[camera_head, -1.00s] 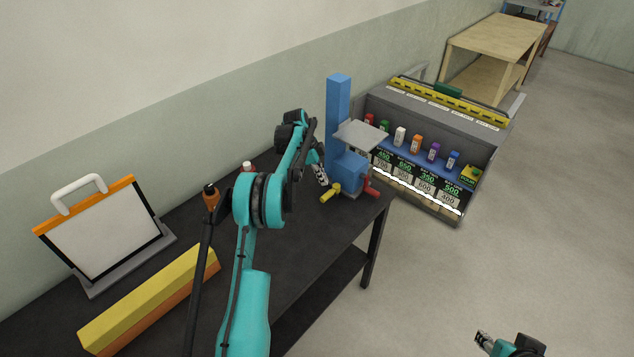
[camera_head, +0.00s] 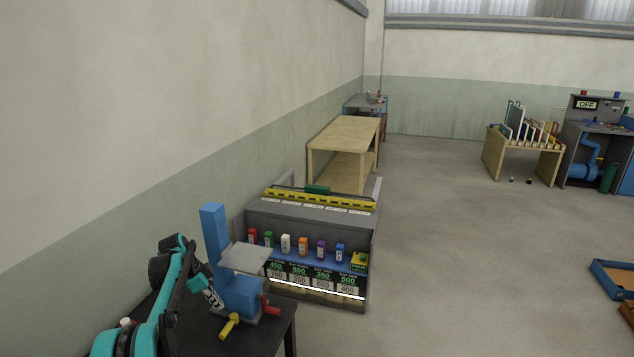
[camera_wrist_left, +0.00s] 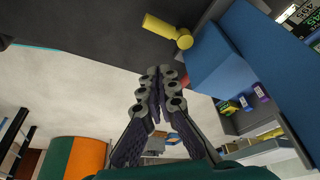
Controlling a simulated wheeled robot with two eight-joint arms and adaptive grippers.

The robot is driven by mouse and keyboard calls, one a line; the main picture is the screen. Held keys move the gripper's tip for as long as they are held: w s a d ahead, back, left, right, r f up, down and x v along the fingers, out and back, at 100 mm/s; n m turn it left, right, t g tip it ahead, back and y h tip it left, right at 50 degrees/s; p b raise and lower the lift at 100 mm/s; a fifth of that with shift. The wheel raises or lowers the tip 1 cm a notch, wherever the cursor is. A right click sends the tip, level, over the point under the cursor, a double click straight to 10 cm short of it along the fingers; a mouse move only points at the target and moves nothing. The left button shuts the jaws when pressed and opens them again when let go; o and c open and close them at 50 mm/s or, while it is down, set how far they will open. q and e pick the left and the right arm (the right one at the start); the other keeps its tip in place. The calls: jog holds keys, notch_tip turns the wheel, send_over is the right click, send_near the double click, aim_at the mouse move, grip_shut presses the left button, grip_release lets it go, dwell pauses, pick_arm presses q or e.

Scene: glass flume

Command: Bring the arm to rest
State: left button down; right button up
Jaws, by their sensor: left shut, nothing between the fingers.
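My left gripper (camera_head: 213,299) hangs at the end of my teal arm at the lower left of the head view. It is beside the blue stand (camera_head: 240,297) at the end of the dark table (camera_head: 205,335), just left of the yellow handle (camera_head: 229,325). In the left wrist view the two fingers (camera_wrist_left: 160,85) are together with nothing between them. The yellow handle (camera_wrist_left: 165,29) and the blue stand (camera_wrist_left: 215,62) lie beyond the fingertips there. My right gripper is outside both views.
A grey display case (camera_head: 305,220) with several small coloured boxes stands beyond the table. A wooden table (camera_head: 345,135) is behind it. A rack (camera_head: 525,145) and a blue-piped machine (camera_head: 595,150) stand far right. The middle floor is clear.

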pick_arm(q)
jog(key=s+d+r+n+t+y+b, duration=0.2)
jog(key=s+d+r+n, duration=0.4)
jog(key=s+d+r, duration=0.85)
jog(key=s+d+f+n+t+b, duration=0.1)
jog(key=s+d+f+n, duration=0.1)
jog(key=s, duration=0.9)
jog(key=s+d+f+n+t+y+b, duration=0.1)
jog(key=s+d+f+n+t, duration=0.1)
jog(key=s+f+n, duration=0.2)
jog(key=s+f, duration=0.3)
jog(key=s, duration=0.4)
jog(key=shift+s+d+f+n+b, duration=0.15)
jog(key=shift+s+d+n+b, duration=0.15)
jog(key=shift+d+b, duration=0.1)
